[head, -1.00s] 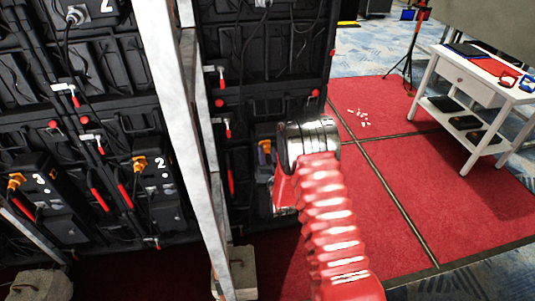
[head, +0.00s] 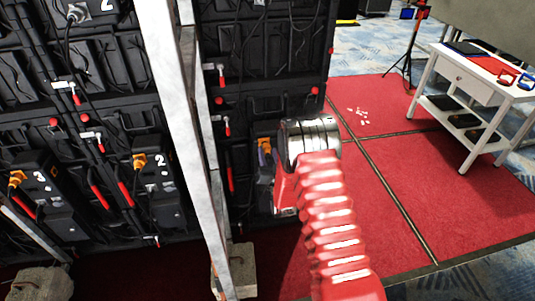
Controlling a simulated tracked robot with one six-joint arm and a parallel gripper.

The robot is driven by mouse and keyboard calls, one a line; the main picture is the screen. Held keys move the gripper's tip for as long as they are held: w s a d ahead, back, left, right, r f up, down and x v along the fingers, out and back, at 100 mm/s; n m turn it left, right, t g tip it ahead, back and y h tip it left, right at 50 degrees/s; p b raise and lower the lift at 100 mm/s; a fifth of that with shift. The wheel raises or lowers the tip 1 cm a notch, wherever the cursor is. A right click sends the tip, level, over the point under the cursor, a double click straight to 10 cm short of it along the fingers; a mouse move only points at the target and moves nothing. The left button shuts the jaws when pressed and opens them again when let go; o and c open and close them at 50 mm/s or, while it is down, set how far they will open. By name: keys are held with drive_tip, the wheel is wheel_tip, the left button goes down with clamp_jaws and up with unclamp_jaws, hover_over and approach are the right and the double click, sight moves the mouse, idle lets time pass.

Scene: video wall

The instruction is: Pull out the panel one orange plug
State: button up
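An orange plug (head: 266,143) shows on the dark unit on the right-hand panel of the video wall, just left of my arm's metal wrist. The number on that unit is hidden, so I cannot read that it is panel one. My red arm reaches up to this unit and covers much of it. A small purple-grey piece (head: 264,155) beside the plug may be part of my gripper, but I cannot tell. My gripper's fingertips are hidden behind the wrist. Other orange plugs sit on the unit marked 2 (head: 158,172) and the unit marked 3 (head: 42,182).
A pale metal upright (head: 203,190) stands left of my arm, with a concrete block (head: 241,270) at its foot. Black cables and red-handled latches cover the wall. Red carpet (head: 420,200) lies open to the right. A white side table (head: 470,100) stands further back.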

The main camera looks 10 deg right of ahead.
drive_tip(key=s, duration=1.3)
drive_tip(key=shift+s+d, duration=0.25)
drive_tip(key=shift+s, duration=0.1)
